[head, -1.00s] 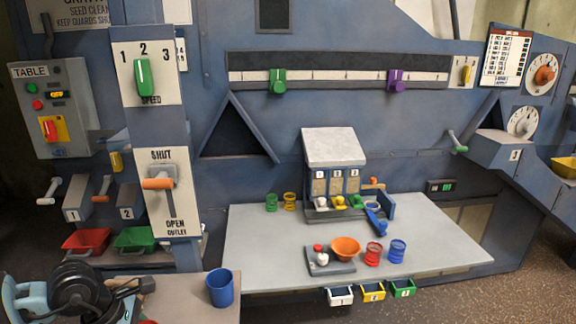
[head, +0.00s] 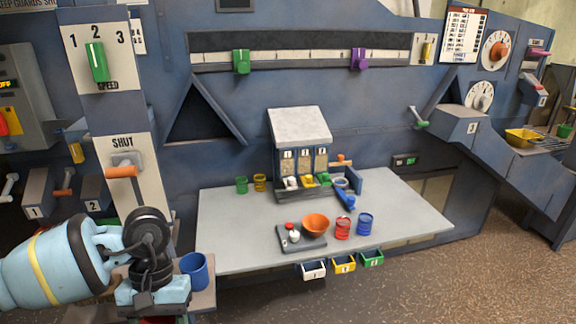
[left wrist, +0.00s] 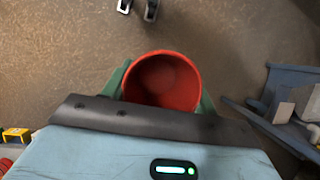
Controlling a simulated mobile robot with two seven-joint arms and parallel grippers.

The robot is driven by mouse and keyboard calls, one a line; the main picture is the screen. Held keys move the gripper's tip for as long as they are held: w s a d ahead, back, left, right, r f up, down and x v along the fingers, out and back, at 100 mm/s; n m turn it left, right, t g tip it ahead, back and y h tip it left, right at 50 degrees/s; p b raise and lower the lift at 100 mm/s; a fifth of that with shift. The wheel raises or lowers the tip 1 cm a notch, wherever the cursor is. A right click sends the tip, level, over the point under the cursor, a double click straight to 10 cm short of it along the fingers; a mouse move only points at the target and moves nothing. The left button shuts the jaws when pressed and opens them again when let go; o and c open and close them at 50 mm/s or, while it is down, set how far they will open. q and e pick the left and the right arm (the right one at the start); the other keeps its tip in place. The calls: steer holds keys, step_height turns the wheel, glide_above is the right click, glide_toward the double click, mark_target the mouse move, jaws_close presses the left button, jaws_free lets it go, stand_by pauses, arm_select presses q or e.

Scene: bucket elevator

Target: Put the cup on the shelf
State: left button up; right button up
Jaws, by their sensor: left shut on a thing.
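A red cup (left wrist: 165,82) is between the green fingers of my left gripper (left wrist: 162,90) in the left wrist view, its round mouth facing the camera. The gripper is shut on it. In the head view my left gripper (head: 160,316) points down at the bottom left, its fingers and the cup mostly cut off by the frame edge. A blue cup (head: 194,268) stands upright on a small beige shelf (head: 205,296) just right of my left gripper. My right gripper is not clearly seen.
The grey table (head: 228,240) holds a dispenser (head: 299,125), an orange bowl (head: 316,224), and red and blue spools. A control panel with an orange lever (head: 121,172) rises behind my left arm. Two small dark pieces (left wrist: 138,8) in the wrist view are unclear.

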arm_select(q)
steer(key=shift+s+d+r+m, duration=0.1)
steer(key=shift+d+r+m, duration=0.1)
steer(key=shift+m, duration=0.4)
arm_select(e)
steer(key=shift+s+d, duration=0.1)
steer(key=shift+d, duration=0.1)
steer(key=shift+a, duration=0.15)
